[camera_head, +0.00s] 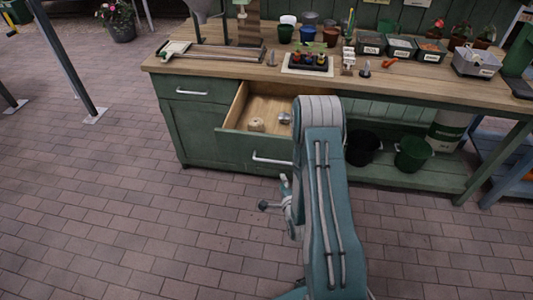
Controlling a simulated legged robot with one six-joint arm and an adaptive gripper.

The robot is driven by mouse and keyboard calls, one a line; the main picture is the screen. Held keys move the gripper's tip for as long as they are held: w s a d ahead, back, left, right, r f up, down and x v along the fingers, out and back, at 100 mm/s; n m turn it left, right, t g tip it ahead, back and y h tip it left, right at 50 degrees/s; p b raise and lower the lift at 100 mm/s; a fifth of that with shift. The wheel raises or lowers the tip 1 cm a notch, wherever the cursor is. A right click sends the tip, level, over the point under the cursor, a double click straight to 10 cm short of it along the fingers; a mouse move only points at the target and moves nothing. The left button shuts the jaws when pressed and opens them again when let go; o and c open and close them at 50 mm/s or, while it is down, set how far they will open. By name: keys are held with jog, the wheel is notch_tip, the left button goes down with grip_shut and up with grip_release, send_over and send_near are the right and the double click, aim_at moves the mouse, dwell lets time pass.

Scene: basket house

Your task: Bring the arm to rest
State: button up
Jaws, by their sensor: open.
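My arm (330,200) rises from the bottom of the view, right of the middle, and bends at a pale grey joint near the workbench drawer. My gripper (274,194) shows small to the left of the arm, in front of the bench and over the brick floor. Its fingers are spread apart, and nothing shows between them. Part of the wrist is hidden behind the arm.
The green workbench (160,68) has an open drawer (233,106) holding a pale round item (257,125) and a small metal item (284,118). The drawer front is close to my arm. Pots and trays crowd the benchtop. Brick floor (110,210) at left is clear.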

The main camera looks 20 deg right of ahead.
jog(key=w+a+r+n+g+y, duration=0.1)
jog(key=a+r+n+g, duration=0.3)
jog(key=r, duration=0.7)
jog(key=w+a+r+n+g, duration=0.1)
jog(key=a+r+n, duration=0.1)
jog(key=r+n, duration=0.6)
jog(key=s+a+r+n+g, duration=0.1)
jog(key=s+a+r+n, duration=0.2)
jog(key=s+r, duration=0.2)
jog(key=s+a+r+n+g+y, duration=0.1)
jog(key=s+r, duration=0.4)
jog(key=s, duration=0.6)
jog(key=s+a+r+n+g+y, duration=0.1)
jog(key=s+a+r+n+g, duration=0.2)
jog(key=s, duration=0.5)
notch_tip(320, 180, up, 3)
jog(key=shift+s+a+f+n, duration=0.1)
jog(key=shift+s+a+n, duration=0.2)
jog(key=shift+a+n, duration=0.65)
